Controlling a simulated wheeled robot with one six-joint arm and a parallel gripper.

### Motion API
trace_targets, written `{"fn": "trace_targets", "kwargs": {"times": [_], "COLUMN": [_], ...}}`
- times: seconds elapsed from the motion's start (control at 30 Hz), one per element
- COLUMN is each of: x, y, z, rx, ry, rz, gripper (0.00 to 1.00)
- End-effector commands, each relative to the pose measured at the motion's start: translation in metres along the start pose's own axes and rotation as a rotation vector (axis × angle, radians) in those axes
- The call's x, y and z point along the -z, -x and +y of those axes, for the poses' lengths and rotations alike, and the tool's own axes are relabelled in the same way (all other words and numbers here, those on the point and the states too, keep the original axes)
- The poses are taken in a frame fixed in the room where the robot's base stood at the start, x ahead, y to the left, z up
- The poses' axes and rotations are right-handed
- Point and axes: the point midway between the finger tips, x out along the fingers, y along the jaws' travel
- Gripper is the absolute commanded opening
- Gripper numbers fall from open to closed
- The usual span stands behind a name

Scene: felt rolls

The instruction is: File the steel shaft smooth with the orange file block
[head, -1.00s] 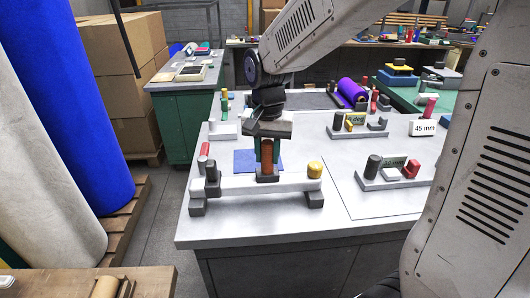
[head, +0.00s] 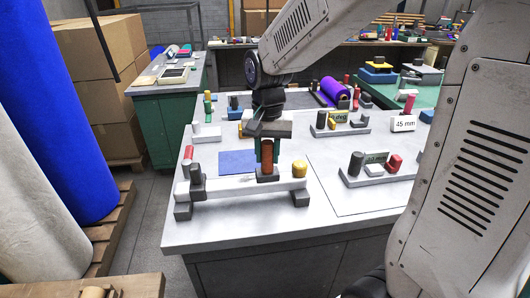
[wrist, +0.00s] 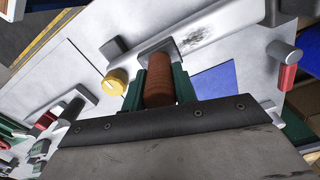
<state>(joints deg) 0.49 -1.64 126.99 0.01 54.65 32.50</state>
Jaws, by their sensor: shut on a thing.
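The steel shaft (head: 235,189) is a pale bar lying across dark supports near the bench's front edge. In the wrist view the shaft (wrist: 222,28) shows a dark rough patch on its surface. My gripper (head: 266,153) points down with green fingers, shut on the ribbed orange-brown handle of the file block (head: 267,157). The handle also shows between the fingers in the wrist view (wrist: 160,82). The block's dark grey base (head: 267,175) is at the shaft, right of its middle; whether it presses on the shaft I cannot tell.
A yellow knob (head: 300,169) stands at the shaft's right end, close to the block. A dark upright clamp (head: 197,175) stands at the left end. A blue sheet (head: 238,162) lies behind the shaft. Other small fixtures and a "45 mm" sign (head: 404,123) stand to the right.

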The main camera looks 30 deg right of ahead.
Motion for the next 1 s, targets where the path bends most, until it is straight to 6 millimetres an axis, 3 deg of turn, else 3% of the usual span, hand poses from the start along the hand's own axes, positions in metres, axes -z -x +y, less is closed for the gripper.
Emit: {"fn": "trace_targets", "kwargs": {"times": [0.23, 0.7, 1.0], "x": [-0.001, -0.010, -0.010], "y": [0.000, 0.000, 0.000], "z": [-0.005, -0.036, -0.038], "rx": [0.000, 0.000, 0.000], "ry": [0.002, 0.003, 0.000], "rz": [0.000, 0.000, 0.000], "gripper": [0.05, 0.05, 0.05]}}
